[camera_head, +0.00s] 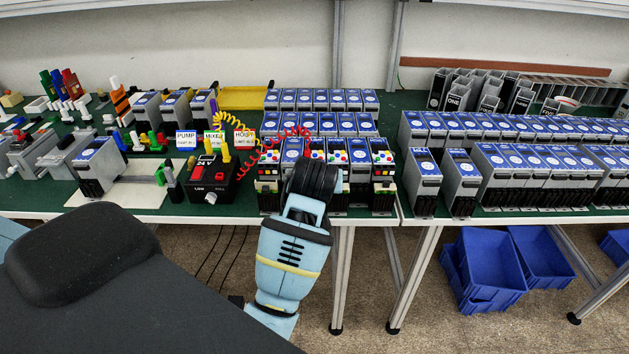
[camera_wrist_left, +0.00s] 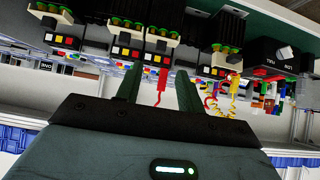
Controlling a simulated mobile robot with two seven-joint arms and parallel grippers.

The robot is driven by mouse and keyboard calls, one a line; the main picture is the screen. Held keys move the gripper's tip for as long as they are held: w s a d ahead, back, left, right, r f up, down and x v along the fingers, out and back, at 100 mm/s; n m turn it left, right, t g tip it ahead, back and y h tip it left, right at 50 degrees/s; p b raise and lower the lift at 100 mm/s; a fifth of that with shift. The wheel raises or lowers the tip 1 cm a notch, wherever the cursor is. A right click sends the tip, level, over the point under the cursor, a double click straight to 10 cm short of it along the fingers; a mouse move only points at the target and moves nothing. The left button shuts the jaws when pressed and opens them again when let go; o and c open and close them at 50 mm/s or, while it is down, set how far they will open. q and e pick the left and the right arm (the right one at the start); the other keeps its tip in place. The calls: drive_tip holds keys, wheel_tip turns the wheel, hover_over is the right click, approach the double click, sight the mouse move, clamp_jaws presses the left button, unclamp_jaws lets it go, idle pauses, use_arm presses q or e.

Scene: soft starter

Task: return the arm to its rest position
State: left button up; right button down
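My left arm (camera_head: 290,255) reaches up from the bottom middle of the head view, its black wrist in front of the row of soft starters; its fingers are hidden there. In the left wrist view, my left gripper (camera_wrist_left: 158,76) shows two dark fingers standing apart. A red plug (camera_wrist_left: 163,78) on a red lead appears in the gap between them, with space on both sides. Soft starters with coloured terminals (camera_wrist_left: 126,46) are just beyond the fingertips; one shows right of my wrist in the head view (camera_head: 383,170). My right gripper is in neither view.
A black supply box (camera_head: 208,182) with coiled red and yellow leads stands left of my wrist. Rows of grey-blue units (camera_head: 500,165) crowd the right bench. Blue bins (camera_head: 485,268) sit below the bench. The floor in front is clear.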

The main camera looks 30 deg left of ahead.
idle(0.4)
use_arm(q)
drive_tip(key=s+d+f+m+t+h, duration=0.1)
drive_tip(key=s+d+f+m+h, duration=0.15)
drive_tip(key=s+f, duration=0.55)
drive_tip(key=s+d+f+m+h, duration=0.1)
drive_tip(key=s+d+f+m, duration=0.25)
drive_tip(key=f, duration=0.95)
drive_tip(key=s+d+f+m+h, duration=0.1)
drive_tip(key=s+d+f+h, duration=0.1)
drive_tip(key=s, duration=0.8)
drive_tip(key=s+d+f+m+h, duration=0.1)
drive_tip(key=s+d+f, duration=0.2)
drive_tip(key=s+f, duration=0.3)
drive_tip(key=s, duration=0.4)
drive_tip(key=shift+d+h, duration=0.35)
drive_tip(key=shift+d, duration=0.05)
